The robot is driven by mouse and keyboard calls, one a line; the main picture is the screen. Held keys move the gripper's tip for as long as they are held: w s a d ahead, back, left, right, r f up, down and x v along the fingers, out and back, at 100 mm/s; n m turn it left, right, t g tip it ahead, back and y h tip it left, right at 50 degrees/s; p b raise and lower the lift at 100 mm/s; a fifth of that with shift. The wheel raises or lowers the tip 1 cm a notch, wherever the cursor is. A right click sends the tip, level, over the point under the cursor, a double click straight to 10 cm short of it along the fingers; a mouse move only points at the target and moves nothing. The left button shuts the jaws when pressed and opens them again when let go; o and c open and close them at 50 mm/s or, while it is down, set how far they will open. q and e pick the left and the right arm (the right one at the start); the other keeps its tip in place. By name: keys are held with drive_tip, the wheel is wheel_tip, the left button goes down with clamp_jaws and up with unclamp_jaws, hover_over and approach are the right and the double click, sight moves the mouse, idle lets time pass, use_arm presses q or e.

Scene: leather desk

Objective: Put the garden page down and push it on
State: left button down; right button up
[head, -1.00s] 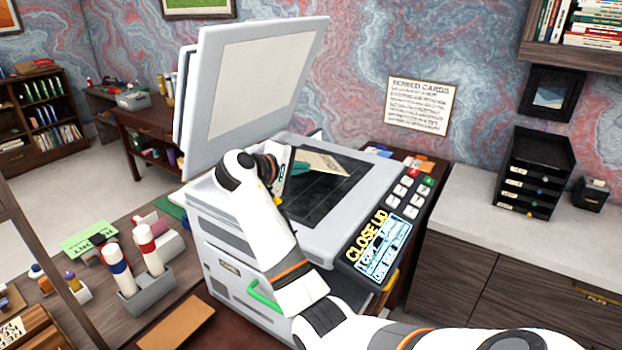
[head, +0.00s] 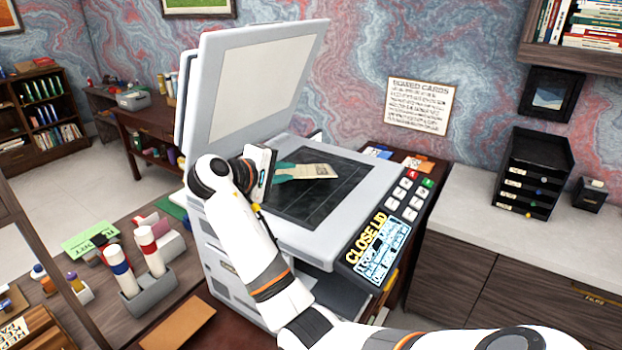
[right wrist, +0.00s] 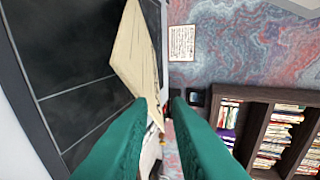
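The garden page (head: 322,171), a beige printed sheet, is over the dark glass (head: 300,208) of the copier (head: 330,232). Its near end is at the teal fingertips of my right gripper (head: 298,172). In the right wrist view the page (right wrist: 138,50) slants over the glass, its end beside the left-hand fingertip. The fingers of my right gripper (right wrist: 161,103) show a gap between them there. I cannot tell whether the page lies fully flat. The copier lid (head: 250,85) stands raised. My left gripper is out of view.
The copier's panel (head: 382,250) reads "CLOSE LID", with buttons (head: 405,195) behind it. A wall notice (head: 419,105) hangs behind. A black drawer stack (head: 535,175) stands on the right counter. A holder with rollers (head: 148,290) is at the lower left.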

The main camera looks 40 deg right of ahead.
drive_tip(key=shift+v, duration=1.05)
wheel_tip(320, 180, up, 7)
drive_tip(key=a, duration=0.2)
drive_tip(key=shift+s+a, duration=0.25)
drive_tip(key=shift+a, duration=0.1)
drive_tip(key=shift+f, duration=0.1)
